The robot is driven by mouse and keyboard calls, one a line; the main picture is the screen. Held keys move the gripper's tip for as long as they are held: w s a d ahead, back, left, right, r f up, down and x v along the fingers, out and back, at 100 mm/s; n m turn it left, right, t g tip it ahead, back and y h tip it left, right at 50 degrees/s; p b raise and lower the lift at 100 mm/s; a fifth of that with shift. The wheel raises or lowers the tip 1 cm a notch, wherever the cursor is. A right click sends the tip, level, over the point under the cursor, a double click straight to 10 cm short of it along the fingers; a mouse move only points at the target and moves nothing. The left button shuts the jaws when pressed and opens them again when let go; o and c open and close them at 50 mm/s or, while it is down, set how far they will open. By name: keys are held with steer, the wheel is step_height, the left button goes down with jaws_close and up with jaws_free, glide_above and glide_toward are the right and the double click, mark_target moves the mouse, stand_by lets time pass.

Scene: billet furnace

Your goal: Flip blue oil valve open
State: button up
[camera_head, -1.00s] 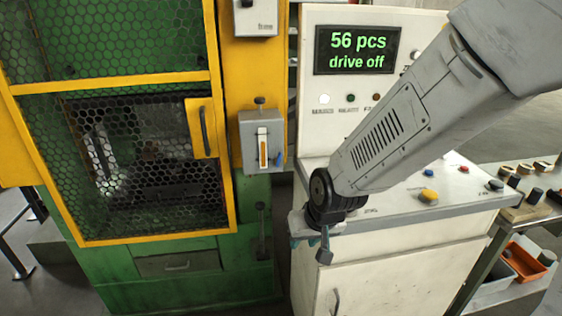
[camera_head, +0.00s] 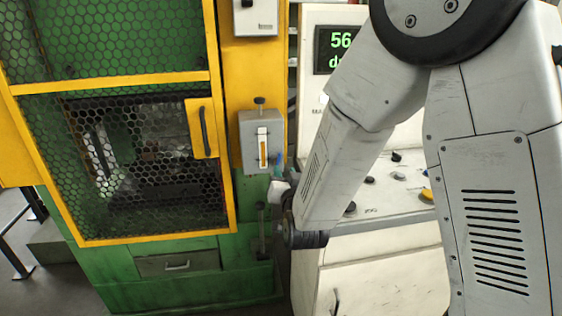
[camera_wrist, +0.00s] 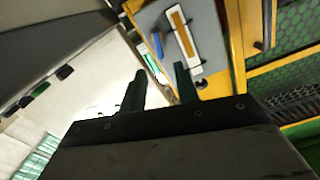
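The blue oil valve (camera_wrist: 158,44) shows in the wrist view as a small blue lever beside the oil gauge, a grey box (camera_wrist: 205,15) with a yellow-orange strip. In the head view the grey box (camera_head: 246,128) is on the yellow post; a blue-teal patch at its lower right cannot be clearly told as valve or fingertip. My gripper (camera_wrist: 159,68) is open and empty, its two dark green fingers pointing toward the valve. The valve lies beyond the fingertips, roughly in line with the gap, apparently apart from them.
A yellow-framed mesh door (camera_head: 150,160) with a handle is left of the gauge box. A white control cabinet (camera_head: 375,270) with buttons stands at the right, partly behind my arm. A dark lever (camera_head: 261,230) is below the gauge box.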

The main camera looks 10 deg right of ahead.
mark_target(280, 158)
steer(key=w, duration=0.7)
steer(key=shift+w, duration=0.25)
steer(key=shift+a, duration=0.1)
jaws_close()
